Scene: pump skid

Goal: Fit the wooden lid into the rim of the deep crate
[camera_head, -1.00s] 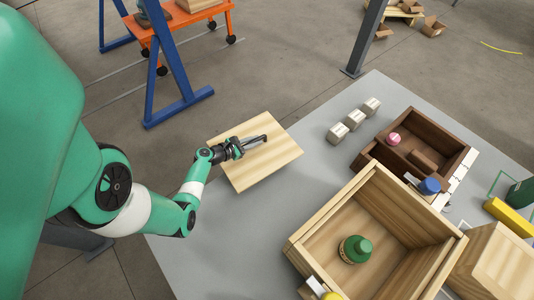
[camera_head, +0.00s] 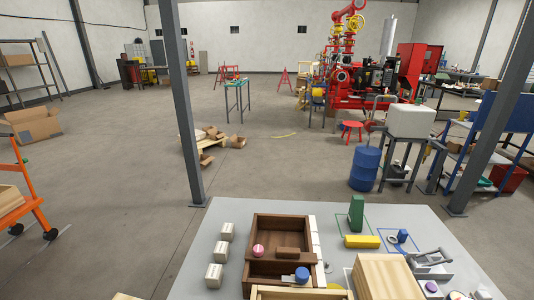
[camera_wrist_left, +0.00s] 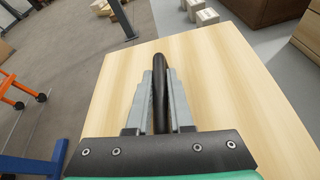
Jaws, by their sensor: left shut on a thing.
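The wooden lid (camera_wrist_left: 230,85) is a pale flat board with a dark bar handle. In the left wrist view my left gripper (camera_wrist_left: 160,80) is shut on that handle, with a finger on either side. I cannot tell whether the lid touches the table. In the head view only a sliver of pale wood, apparently the lid (camera_head: 126,297), shows at the bottom edge, and my left gripper is out of view. The deep crate (camera_head: 300,293) shows only its pale far rim at the bottom; its inside is hidden. My right gripper is not in view.
A dark wooden tray (camera_head: 283,222) with a pink ball (camera_head: 258,250) and a blue-capped thing (camera_head: 302,274) stands beyond the crate. Several pale blocks (camera_head: 221,251) are left of it. A pale wooden box (camera_head: 388,277) is on the right, near a yellow bar (camera_head: 362,241).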

